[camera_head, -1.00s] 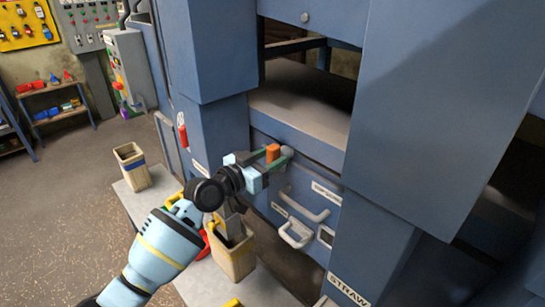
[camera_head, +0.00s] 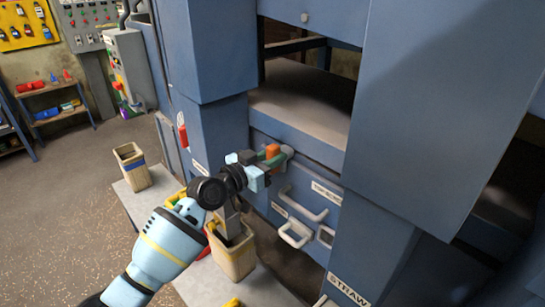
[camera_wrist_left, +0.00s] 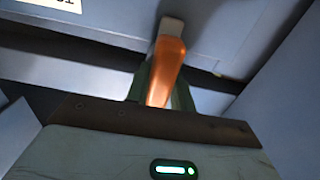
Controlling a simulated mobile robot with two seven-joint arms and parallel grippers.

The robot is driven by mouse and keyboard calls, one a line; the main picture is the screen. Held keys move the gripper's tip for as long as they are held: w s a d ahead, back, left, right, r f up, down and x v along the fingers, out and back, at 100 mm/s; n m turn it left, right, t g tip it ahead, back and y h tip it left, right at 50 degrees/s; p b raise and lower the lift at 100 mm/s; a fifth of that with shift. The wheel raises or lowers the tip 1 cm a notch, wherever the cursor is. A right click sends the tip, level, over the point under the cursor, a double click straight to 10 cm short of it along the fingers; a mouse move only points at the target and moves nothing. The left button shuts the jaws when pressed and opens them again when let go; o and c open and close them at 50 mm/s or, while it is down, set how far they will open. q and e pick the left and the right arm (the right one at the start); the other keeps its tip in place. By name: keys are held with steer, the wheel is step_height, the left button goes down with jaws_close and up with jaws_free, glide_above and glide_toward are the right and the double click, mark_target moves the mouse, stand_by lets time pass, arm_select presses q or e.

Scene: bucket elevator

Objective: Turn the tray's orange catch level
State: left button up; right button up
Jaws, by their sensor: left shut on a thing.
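The orange catch (camera_head: 273,151) is on the upper front of the blue-grey tray (camera_head: 318,176). My left gripper (camera_head: 275,156) is at the catch, with its green fingers around it, shut on it. In the left wrist view the orange catch (camera_wrist_left: 165,66) stretches from a grey mount down between the fingers (camera_wrist_left: 160,90); its lower end is hidden behind the gripper body. The tray front also carries pale handles (camera_head: 296,234) and small labels. My right gripper is not in view.
Big blue posts stand left (camera_head: 222,135) and right (camera_head: 372,245) of the tray. A tan bucket (camera_head: 233,252) stands on the pale ledge below my left wrist, and another bin (camera_head: 132,166) stands farther left. Open floor lies at the left.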

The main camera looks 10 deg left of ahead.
arm_select(q)
steer(key=n, duration=0.4)
steer(key=shift+w+a+n, duration=0.1)
steer(key=shift+a+n, duration=0.05)
steer(key=shift+n, duration=0.25)
steer(key=n+p, duration=0.1)
steer(key=n, duration=0.3)
steer(key=shift+a+n, duration=0.1)
steer(key=shift+n, duration=0.2)
steer(key=n+p, duration=0.1)
steer(key=n, duration=0.4)
steer(key=shift+w+f, duration=0.1)
steer(key=shift+f, duration=0.05)
steer(key=shift+f+n+p, duration=0.15)
steer(key=shift+n+p, duration=0.2)
steer(key=shift+n, duration=1.05)
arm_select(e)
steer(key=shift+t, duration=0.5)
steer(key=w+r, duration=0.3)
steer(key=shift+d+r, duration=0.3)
arm_select(q)
steer(key=shift+f+n, duration=0.1)
steer(key=shift+n, duration=0.3)
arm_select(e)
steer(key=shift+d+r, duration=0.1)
arm_select(q)
steer(key=o, duration=1)
steer(key=shift+a, duration=0.1)
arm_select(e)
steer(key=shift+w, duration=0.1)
